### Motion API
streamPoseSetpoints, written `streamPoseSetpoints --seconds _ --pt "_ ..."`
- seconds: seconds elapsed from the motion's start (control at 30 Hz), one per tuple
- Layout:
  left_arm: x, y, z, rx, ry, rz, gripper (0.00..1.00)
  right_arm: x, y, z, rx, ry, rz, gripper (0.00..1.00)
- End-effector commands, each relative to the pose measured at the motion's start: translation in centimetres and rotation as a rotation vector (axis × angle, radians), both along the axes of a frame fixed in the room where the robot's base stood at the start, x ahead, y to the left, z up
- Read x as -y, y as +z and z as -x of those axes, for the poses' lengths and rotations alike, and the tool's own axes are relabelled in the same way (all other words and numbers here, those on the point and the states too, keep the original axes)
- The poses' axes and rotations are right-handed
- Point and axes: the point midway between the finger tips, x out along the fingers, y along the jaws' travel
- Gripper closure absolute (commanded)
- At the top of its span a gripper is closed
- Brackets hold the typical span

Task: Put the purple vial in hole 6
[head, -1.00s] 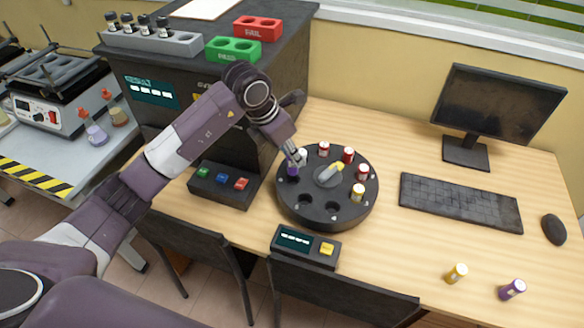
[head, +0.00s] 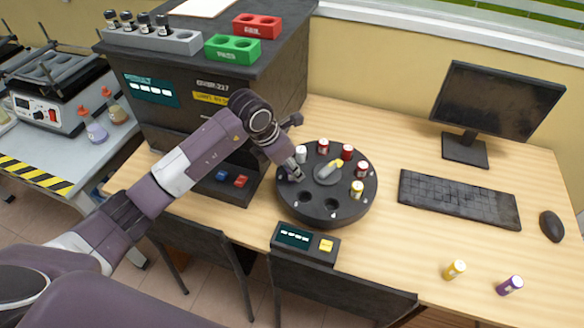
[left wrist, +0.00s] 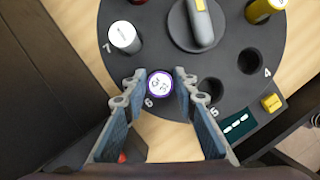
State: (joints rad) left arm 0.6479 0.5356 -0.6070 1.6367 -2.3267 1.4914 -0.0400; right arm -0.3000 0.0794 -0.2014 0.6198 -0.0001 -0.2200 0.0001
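A purple vial (left wrist: 160,83), seen from above by its white-topped cap, stands at the hole marked 6 in the round black carousel (head: 318,212). My left gripper (head: 291,173) is at the carousel's left side and hides most of this vial in the head view. In the left wrist view my left gripper (left wrist: 160,78) has one finger on each side of the vial; the fingers look parted, with slight gaps to the cap. My right gripper is in neither view.
A white-capped vial (left wrist: 125,37) stands in hole 7. Holes 5 (left wrist: 209,90) and 4 (left wrist: 250,61) are empty. Red and yellow vials occupy other holes. A yellow vial (head: 454,270) and another purple vial (head: 510,285) are on the desk. A small display box (head: 305,243) sits in front.

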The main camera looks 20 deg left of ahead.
Motion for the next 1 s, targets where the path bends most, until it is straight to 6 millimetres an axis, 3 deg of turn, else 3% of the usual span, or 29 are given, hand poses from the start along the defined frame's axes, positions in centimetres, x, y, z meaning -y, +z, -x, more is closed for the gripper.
streamPoseSetpoints --seconds 0.47,1.0 --pt "-0.1 0.8 0.0 0.003 0.0 0.001 0.62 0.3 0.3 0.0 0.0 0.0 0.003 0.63" --pt "-2.5 10.2 3.2 0.004 0.001 0.0 0.62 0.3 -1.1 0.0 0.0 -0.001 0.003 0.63"
